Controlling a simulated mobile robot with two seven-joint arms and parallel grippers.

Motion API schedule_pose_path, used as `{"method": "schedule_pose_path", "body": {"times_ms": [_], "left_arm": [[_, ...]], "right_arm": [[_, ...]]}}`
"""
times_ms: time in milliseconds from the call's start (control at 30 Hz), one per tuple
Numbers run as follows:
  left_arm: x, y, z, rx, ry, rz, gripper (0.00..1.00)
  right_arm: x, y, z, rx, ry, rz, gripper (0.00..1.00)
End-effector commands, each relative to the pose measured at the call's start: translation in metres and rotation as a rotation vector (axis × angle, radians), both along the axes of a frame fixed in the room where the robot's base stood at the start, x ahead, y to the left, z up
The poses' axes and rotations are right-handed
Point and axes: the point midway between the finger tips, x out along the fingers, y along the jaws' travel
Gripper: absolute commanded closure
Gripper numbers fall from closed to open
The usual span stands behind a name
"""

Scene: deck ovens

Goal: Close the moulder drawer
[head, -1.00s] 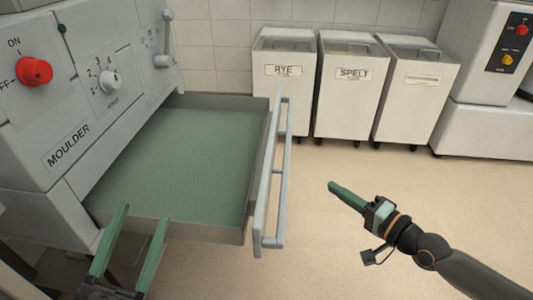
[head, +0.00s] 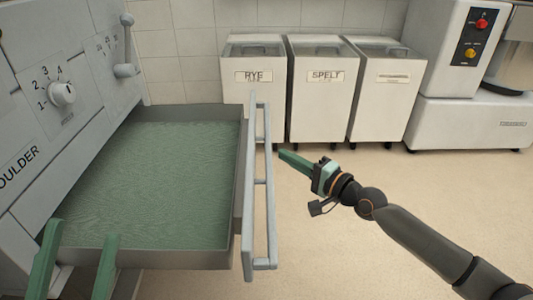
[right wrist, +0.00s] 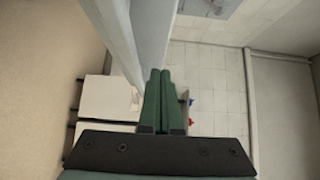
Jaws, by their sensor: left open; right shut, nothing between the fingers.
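The moulder drawer (head: 238,190) is pulled out from the grey moulder (head: 30,120) and has a green bottom. Its long grey bar handle (head: 268,190) runs along its outer front. My right gripper (head: 283,154) is shut and empty, with its tips just right of the handle; I cannot tell whether they touch. In the right wrist view the shut fingers (right wrist: 161,75) point toward a pale bar, likely the handle. My left gripper (head: 82,235) is open and empty at the near left, its two green fingers in front of the drawer's near side.
White bins marked RYE (head: 255,95) and SPELT (head: 325,95), plus another bin (head: 388,100), stand against the tiled wall. A white machine (head: 445,70) with red and yellow buttons stands at the far right. The beige floor right of the drawer is clear.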

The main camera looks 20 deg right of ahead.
Motion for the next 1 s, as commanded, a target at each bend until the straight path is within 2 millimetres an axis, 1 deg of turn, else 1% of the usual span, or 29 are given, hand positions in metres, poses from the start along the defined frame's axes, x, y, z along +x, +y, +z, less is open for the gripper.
{"method": "schedule_pose_path", "body": {"times_ms": [33, 100, 233, 400, 600, 1000], "left_arm": [[0.0, 0.0, -0.003, 0.001, 0.0, 0.0, 0.39], [0.0, 0.0, -0.002, 0.002, 0.0, 0.001, 0.39], [0.0, 0.001, 0.008, -0.004, 0.002, -0.001, 0.39], [0.0, 0.001, 0.01, -0.01, 0.0, -0.003, 0.39], [0.0, 0.002, 0.011, -0.011, -0.001, -0.003, 0.39], [0.0, 0.002, 0.012, -0.01, -0.002, -0.003, 0.39]], "right_arm": [[0.01, 0.005, 0.0, 0.005, -0.003, -0.001, 1.0], [0.02, 0.013, 0.002, 0.004, -0.003, 0.001, 1.0], [0.022, 0.028, 0.002, 0.003, 0.001, 0.0, 1.0], [0.026, 0.042, 0.001, 0.001, 0.0, 0.0, 1.0], [0.028, 0.047, 0.0, 0.0, 0.001, -0.001, 1.0], [0.028, 0.049, 0.0, 0.0, 0.0, -0.001, 1.0]]}}
